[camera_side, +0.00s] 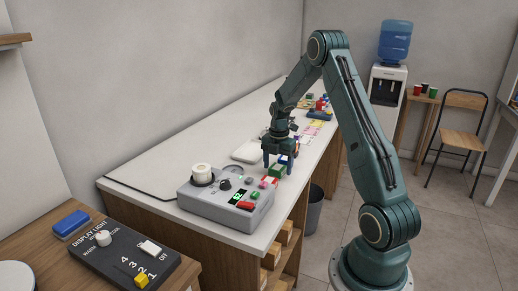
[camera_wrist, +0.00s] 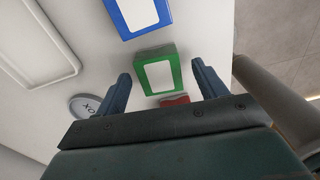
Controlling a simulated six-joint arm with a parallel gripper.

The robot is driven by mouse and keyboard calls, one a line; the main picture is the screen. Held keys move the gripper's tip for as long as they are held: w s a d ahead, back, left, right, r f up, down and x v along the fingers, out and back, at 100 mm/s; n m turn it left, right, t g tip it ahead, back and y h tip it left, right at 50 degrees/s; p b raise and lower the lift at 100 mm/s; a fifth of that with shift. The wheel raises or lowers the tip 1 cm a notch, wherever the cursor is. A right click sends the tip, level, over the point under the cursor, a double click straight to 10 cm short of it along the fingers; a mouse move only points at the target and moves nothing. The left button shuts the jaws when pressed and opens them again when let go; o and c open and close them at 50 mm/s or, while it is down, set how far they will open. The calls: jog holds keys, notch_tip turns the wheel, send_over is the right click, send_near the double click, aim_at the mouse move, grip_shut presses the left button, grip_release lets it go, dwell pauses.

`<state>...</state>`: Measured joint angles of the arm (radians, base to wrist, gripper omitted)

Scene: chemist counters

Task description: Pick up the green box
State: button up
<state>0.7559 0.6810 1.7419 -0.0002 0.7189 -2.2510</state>
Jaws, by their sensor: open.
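The green box (camera_wrist: 144,69) has a white label on its top and lies on the white counter (camera_wrist: 93,72). In the wrist view it sits between the two fingers of my open gripper (camera_wrist: 165,80), with space showing on both sides. In the side view the green box (camera_side: 277,170) is small and shows just below the fingers of my gripper (camera_side: 277,157). The jaws hold nothing. I cannot tell the exact height of the fingers above the box.
A blue box (camera_wrist: 138,13) lies beyond the green one, and a red box (camera_wrist: 174,100) is close on its near side. A grey control device (camera_side: 222,203) stands left of my gripper. A white tray (camera_side: 249,151) lies behind.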

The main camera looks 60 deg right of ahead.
aim_at(278, 167)
jog(key=shift+f, duration=0.85)
jog(key=c, duration=1.1)
jog(key=shift+r, duration=0.2)
notch_tip(278, 167, up, 20)
jog(key=shift+f, duration=0.15)
